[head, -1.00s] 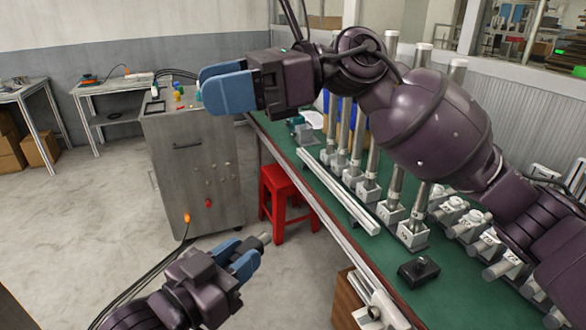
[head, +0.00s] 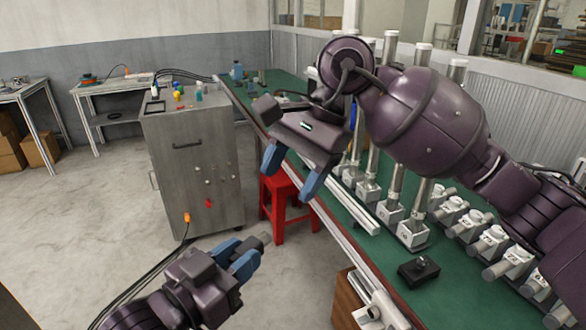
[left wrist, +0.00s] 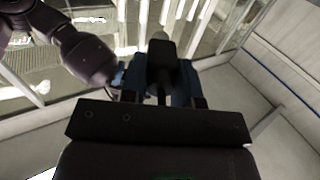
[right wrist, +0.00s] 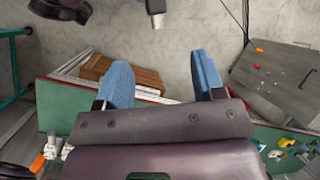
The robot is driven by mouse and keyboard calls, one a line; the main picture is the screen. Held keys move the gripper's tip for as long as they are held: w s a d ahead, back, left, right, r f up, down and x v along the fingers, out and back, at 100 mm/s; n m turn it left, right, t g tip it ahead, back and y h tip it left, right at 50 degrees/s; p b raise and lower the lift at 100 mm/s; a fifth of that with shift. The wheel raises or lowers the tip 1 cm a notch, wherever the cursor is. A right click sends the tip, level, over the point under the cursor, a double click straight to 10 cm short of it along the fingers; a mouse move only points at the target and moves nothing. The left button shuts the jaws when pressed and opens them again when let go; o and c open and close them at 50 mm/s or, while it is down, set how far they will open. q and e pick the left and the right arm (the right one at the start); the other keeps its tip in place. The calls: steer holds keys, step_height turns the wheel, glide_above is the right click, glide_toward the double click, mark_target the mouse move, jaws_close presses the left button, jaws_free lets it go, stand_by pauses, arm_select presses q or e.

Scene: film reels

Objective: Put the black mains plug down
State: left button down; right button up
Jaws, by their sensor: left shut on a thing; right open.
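The black mains plug (head: 264,238) sits between the blue fingers of my left gripper (head: 246,262), low in the head view. In the left wrist view the plug (left wrist: 161,52) is a dark block between the fingers. The left gripper is shut on it and holds it above the floor, in front of the metal cabinet. My right gripper (head: 291,171) is open and empty, fingers pointing down over the red stool and the table's near edge. In the right wrist view its blue fingers (right wrist: 158,82) are wide apart, with the plug's end (right wrist: 156,20) beyond them.
A metal cabinet (head: 190,160) with black cables stands at left. A red stool (head: 282,205) is beside the green table (head: 455,295). The table carries upright metal cylinders, white rails (head: 360,215) and a small black box (head: 418,271). Grey floor lies open at left.

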mark_target(260, 235)
steer(key=x, duration=1.1)
steer(key=shift+f, duration=0.2)
steer(key=c, duration=0.9)
arm_select(q)
steer(key=c, duration=1.3)
jaws_free()
arm_select(e)
steer(key=shift+c, duration=0.3)
arm_select(q)
steer(key=shift+o, duration=1)
arm_select(e)
steer(key=shift+c, duration=0.9)
arm_select(q)
steer(key=o, duration=0.3)
